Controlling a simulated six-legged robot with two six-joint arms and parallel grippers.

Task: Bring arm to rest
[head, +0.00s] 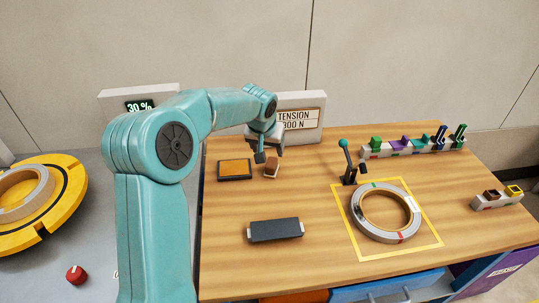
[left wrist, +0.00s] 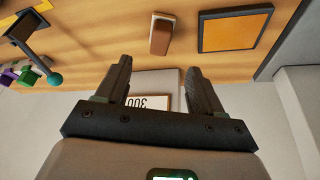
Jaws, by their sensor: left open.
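My left arm comes in from the left in the head view and reaches over the back of the wooden table (head: 310,205). My left gripper (head: 267,155) is open and empty, in front of the tension sign (head: 303,118). In the left wrist view the two fingers (left wrist: 158,75) stand apart with nothing between them. A small brown block (head: 271,169) lies on the table just below the gripper and apart from it; it also shows in the left wrist view (left wrist: 161,35). My right gripper is in neither view.
An orange pad (head: 235,169) lies left of the block. A dark bar (head: 275,230) lies at the front. A metal coil (head: 357,222) lies inside a yellow square, beside a teal-knobbed lever (head: 346,160). Racks (head: 413,148) (head: 497,200) stand at right. A yellow turntable (head: 60,220) is far left.

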